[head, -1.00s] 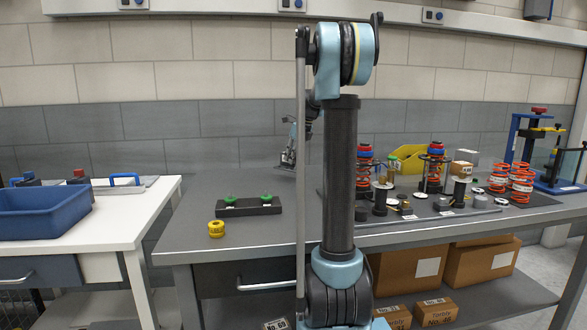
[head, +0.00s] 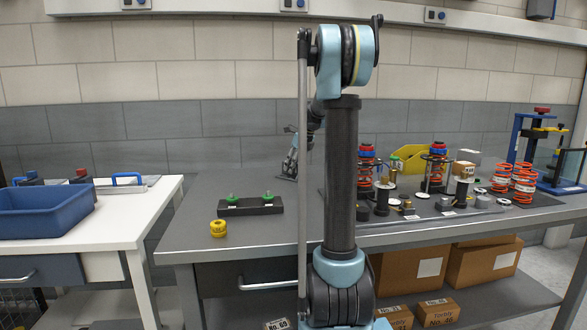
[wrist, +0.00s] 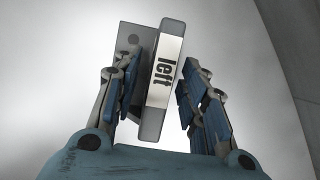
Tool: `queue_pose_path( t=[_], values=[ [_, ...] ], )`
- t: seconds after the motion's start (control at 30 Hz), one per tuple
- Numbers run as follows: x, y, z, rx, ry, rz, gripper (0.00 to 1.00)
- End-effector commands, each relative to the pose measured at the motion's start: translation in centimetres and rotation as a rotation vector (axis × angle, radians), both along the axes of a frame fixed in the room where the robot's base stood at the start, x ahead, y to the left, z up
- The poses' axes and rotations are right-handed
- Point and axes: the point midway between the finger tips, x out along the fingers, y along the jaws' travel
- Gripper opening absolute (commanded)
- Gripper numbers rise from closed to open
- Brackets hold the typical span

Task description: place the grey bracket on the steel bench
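The grey bracket (wrist: 153,118) shows in the wrist view with a white label reading "left". Its upright labelled face lies between the fingers of my gripper (wrist: 157,97), and a flatter plate with a hole extends to the left. The fingers are apart, with narrow gaps visible on both sides of the labelled part, so the gripper looks open around it. In the head view my gripper (head: 289,170) is low over the back of the steel bench (head: 330,238), left of my arm column. The bracket is too small there to make out clearly; its contact with the bench cannot be told.
A black block with green-topped pins (head: 250,207) and a yellow ring part (head: 218,229) sit at the bench's left. Springs, cylinders and a yellow bin (head: 408,158) crowd the right. A white table with a blue tray (head: 45,210) stands left. Bare bench surrounds the gripper.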

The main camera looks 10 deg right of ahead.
Motion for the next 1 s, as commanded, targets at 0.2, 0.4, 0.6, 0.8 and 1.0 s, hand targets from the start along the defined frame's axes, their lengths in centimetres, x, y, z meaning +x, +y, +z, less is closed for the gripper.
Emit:
queue_pose_path(
  t=[0.2,0.4,0.6,0.8,1.0],
  values=[
    [-0.1,-0.1,0.4,0.0,0.0,0.0,0.39],
    [-0.9,-0.8,2.9,0.0,0.0,-0.001,0.39],
    [-1.9,-1.9,6.6,0.001,0.001,-0.002,0.39],
    [-2.7,-2.8,9.5,0.0,0.0,-0.001,0.39],
    [-3.2,-3.2,11.0,0.0,0.0,-0.001,0.39]
  ],
)
